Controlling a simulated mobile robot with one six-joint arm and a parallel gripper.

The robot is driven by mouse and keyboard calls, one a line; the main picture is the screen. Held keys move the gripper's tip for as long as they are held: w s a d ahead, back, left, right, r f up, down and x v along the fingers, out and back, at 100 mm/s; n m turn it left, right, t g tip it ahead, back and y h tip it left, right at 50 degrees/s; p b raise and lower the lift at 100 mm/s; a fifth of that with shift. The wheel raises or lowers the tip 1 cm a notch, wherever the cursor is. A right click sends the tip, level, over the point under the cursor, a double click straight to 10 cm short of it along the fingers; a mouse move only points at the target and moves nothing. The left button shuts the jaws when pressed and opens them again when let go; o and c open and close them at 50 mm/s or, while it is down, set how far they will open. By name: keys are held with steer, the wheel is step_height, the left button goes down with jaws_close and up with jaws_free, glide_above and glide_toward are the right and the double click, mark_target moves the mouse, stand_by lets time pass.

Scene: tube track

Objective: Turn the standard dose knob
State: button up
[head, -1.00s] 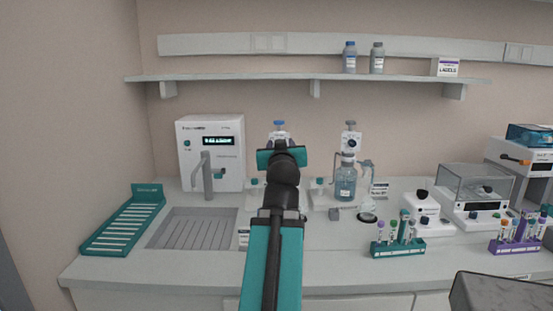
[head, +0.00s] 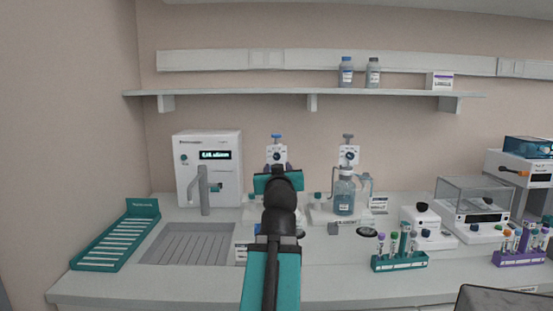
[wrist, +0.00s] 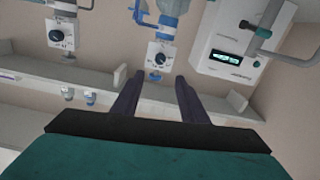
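Two bottle-top dispensers with white heads stand at the back of the bench. The left dispenser (head: 277,153) has a blue top, and my arm hides its lower part in the head view. The right dispenser (head: 348,154) sits on a bottle of bluish liquid. In the wrist view, which is upside down, the left dispenser's dark dose knob (wrist: 161,58) shows beyond my fingertips, roughly between them. The right dispenser's knob (wrist: 68,38) is off to the left. Labels saying which is standard are unreadable. My gripper (wrist: 160,78) is open and empty, apart from the knob.
A white machine with a display (head: 208,160) and a grey tap (head: 204,190) stand left of the dispensers. A shelf (head: 230,92) runs above. A teal rack (head: 118,240) lies far left, and tube racks (head: 400,262) stand right.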

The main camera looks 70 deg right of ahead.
mark_target(277, 156)
steer(key=shift+d+r, duration=0.1)
steer(key=shift+d, duration=0.05)
steer(key=p+x, duration=0.3)
steer(key=p, duration=0.2)
steer(key=shift+p, duration=0.35)
steer(key=p+x, duration=0.2)
steer(key=p, duration=0.4)
steer(key=shift+w, duration=0.15)
steer(key=shift+w+d+r+p, duration=0.15)
steer(key=shift+d+p, duration=0.2)
steer(key=shift+p, duration=0.7)
steer(key=p+x, duration=0.1)
steer(key=p, duration=0.4)
steer(key=shift+w+d, duration=0.15)
steer(key=shift+d, duration=0.25)
steer(key=shift+f+p+x, duration=0.1)
steer(key=shift+p+x, duration=0.15)
steer(key=shift+x, duration=1.15)
steer(key=shift+f+p+x, duration=0.15)
steer(key=shift+p+x, duration=0.1)
steer(key=shift+x, duration=1.15)
jaws_close()
